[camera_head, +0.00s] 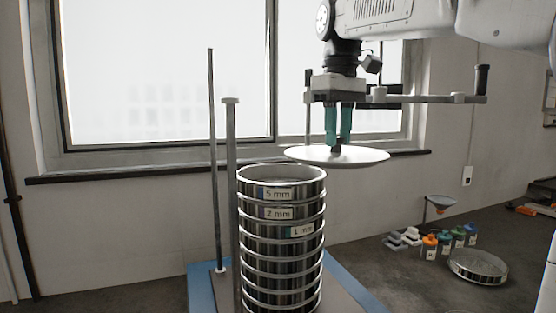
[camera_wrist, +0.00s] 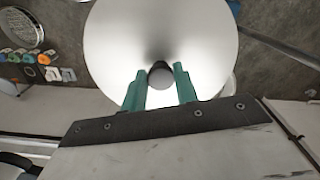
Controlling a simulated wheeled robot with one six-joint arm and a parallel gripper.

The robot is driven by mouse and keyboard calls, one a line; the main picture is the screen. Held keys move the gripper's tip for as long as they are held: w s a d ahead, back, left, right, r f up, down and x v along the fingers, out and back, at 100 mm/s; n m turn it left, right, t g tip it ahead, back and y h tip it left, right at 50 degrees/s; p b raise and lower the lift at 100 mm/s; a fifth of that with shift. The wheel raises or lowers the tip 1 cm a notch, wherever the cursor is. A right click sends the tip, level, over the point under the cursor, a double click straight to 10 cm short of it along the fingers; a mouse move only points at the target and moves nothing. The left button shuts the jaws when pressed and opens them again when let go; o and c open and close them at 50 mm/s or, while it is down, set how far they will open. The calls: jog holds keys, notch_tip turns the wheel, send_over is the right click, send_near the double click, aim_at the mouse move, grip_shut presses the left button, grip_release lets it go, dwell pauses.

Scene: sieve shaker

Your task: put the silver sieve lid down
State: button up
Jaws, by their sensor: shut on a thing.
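The silver sieve lid (camera_head: 365,156) is a shallow round disc with a small dark knob on top. My gripper (camera_head: 337,147), with green fingers, is shut on the knob and holds the lid level in the air. In the wrist view the lid (camera_wrist: 160,35) fills the upper middle, with the knob between the fingertips (camera_wrist: 160,76).
The stack stands on a blue-edged shaker base (camera_head: 203,288) with upright rods (camera_head: 230,180) on its left. A clamp bar (camera_head: 420,98) extends behind my gripper.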

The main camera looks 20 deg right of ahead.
aim_at(330, 160)
jog(key=shift+w+a+f, duration=0.8)
jog(key=shift+w+a, duration=0.55)
jog(key=shift+w, duration=0.4)
jog(key=shift+w+a+f, duration=0.8)
jog(key=shift+w+a, duration=0.55)
jog(key=shift+w, duration=0.4)
jog(key=shift+w+a+f, duration=0.8)
jog(key=shift+w+a, duration=0.55)
jog(key=shift+w, duration=0.4)
jog(key=shift+f, duration=0.1)
jog(key=o, duration=1.1)
jog(key=shift+c, duration=0.2)
notch_tip(330, 160, up, 12)
